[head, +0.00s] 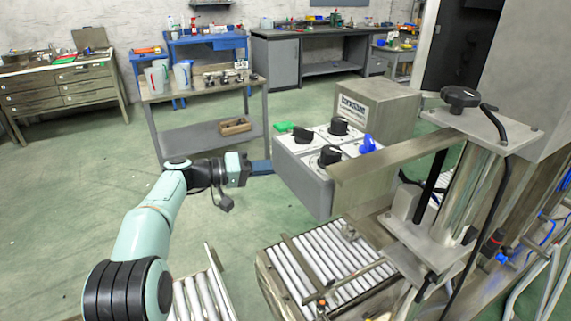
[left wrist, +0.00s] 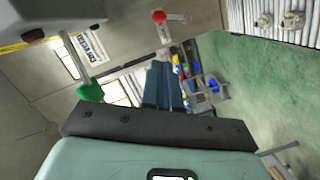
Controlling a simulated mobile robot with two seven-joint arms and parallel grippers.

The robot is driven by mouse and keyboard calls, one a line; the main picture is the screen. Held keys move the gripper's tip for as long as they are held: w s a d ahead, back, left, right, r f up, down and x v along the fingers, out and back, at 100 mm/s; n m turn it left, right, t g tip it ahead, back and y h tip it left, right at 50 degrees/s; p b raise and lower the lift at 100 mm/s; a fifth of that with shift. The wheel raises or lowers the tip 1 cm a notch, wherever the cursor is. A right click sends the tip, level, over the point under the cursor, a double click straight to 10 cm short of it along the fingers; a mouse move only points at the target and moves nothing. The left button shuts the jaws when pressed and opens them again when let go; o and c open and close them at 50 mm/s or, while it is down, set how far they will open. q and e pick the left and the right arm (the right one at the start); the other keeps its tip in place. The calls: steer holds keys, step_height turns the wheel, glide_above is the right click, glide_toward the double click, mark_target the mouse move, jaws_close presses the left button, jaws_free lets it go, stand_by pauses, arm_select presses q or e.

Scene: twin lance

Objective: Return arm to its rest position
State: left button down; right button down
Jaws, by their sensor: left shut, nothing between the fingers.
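My left arm reaches in from the lower left of the head view, bent at the elbow. Its gripper (head: 262,167) has dark blue fingers that are shut with nothing between them. The fingertips appear right beside the left side of a grey control box (head: 301,182); I cannot tell if they touch it. In the left wrist view the shut fingers (left wrist: 158,84) point away from the camera. My right arm and gripper are not in view.
The box has black knobs (head: 331,155), a blue knob (head: 367,144) and a green button (head: 287,126). Below are roller conveyors (head: 325,262). A machine with a metal post (head: 467,185) stands right. A workbench (head: 205,92) stands behind. Green floor (head: 60,200) at left is clear.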

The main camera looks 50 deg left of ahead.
arm_select(q)
steer(key=shift+s+a, duration=0.1)
steer(key=shift+s, duration=0.2)
stand_by(0.4)
